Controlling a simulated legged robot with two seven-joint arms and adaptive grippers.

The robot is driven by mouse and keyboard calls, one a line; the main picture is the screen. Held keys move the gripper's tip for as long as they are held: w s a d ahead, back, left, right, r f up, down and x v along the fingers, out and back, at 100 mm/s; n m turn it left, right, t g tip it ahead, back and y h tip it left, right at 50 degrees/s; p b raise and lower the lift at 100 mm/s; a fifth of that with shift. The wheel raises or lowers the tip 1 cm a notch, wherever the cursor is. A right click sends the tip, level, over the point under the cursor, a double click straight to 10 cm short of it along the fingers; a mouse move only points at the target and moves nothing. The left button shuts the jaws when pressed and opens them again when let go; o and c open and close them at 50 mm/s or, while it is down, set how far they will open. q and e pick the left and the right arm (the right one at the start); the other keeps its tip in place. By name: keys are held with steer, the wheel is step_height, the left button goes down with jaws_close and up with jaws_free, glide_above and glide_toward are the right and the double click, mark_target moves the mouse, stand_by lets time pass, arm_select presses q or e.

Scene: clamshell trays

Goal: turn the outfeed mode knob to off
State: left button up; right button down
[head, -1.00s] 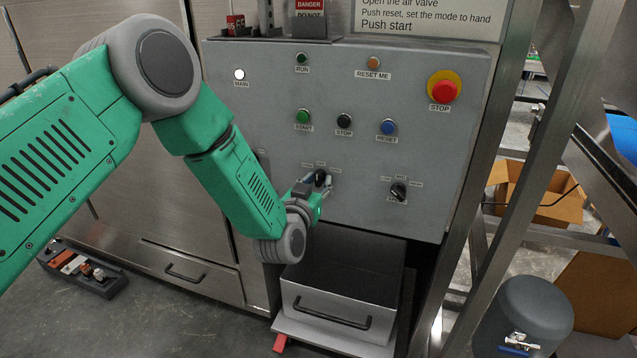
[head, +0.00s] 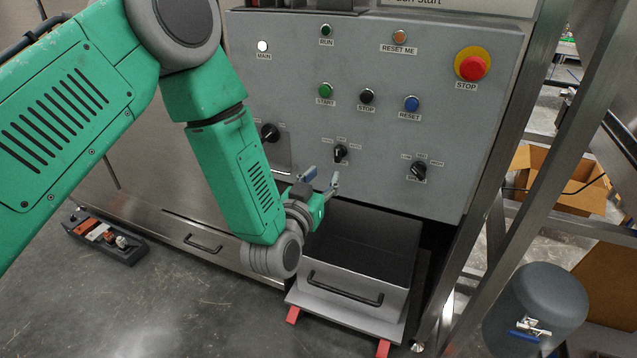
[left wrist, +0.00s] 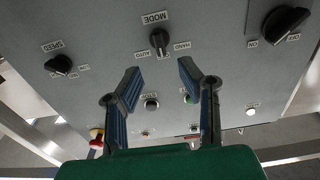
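The mode knob (head: 340,153) is a small black rotary knob at the middle of the lower row on the grey panel. In the left wrist view, which sees the panel upside down, the mode knob (left wrist: 158,40) stands about upright between the AUTO and HAND labels. The label at its middle position is too small to read. My left gripper (head: 322,179) is just below and left of the knob, off the panel. In the left wrist view the left gripper (left wrist: 160,78) has its fingers spread, with nothing between them. My right gripper is not in view.
The speed knob (head: 418,171) is to the right and another black knob (head: 270,132) to the left. Above are the start (head: 326,90), stop (head: 367,96) and reset (head: 411,103) buttons and a red emergency stop (head: 472,68). An open metal bin (head: 343,287) stands below the panel.

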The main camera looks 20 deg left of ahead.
arm_select(q)
steer(key=s, duration=0.2)
steer(key=shift+s, duration=0.3)
steer(key=s+a+f+g+b, duration=0.1)
steer(key=s+f+g, duration=0.5)
steer(key=f, duration=0.4)
steer(key=s+a+f+g, duration=0.2)
steer(key=s+f+g, duration=0.1)
steer(key=s+f, duration=0.65)
steer(key=s+a+f+g, duration=0.2)
steer(key=s+f+g, duration=0.1)
steer(key=s, duration=0.7)
steer(key=s+a+f+g+b, duration=0.1)
steer(key=s+a+f+g, duration=0.2)
steer(key=s, duration=0.6)
steer(key=shift+s+f+g+y, duration=0.35)
steer(key=shift+f+g, duration=0.4)
steer(key=shift+g, duration=0.45)
